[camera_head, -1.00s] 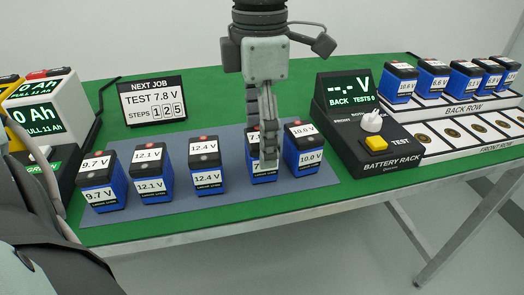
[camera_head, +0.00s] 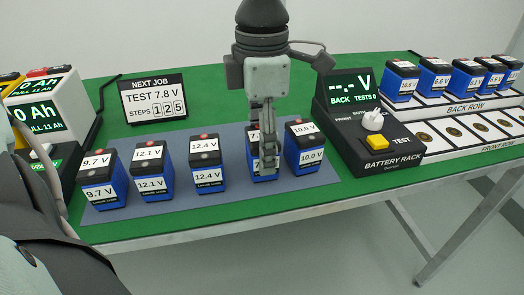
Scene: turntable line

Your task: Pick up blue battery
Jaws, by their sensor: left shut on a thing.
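Several blue batteries with white voltage labels stand upright in a row on the grey mat (camera_head: 222,200). They include 9.7 V (camera_head: 104,191), 12.1 V (camera_head: 152,184), 12.4 V (camera_head: 207,176) and 10.0 V (camera_head: 306,158). Between the last two stands a blue battery (camera_head: 257,172) whose label begins with 7; the rest of the label is hidden by my fingers. My left gripper (camera_head: 266,155) reaches down from above and is shut on this battery. The battery appears to be still on the mat, close beside the 10.0 V one. My right gripper is not in view.
A black battery rack (camera_head: 385,150) with a knob and yellow button stands right of the mat. Several batteries fill its back row; the front row slots (camera_head: 455,138) look empty.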

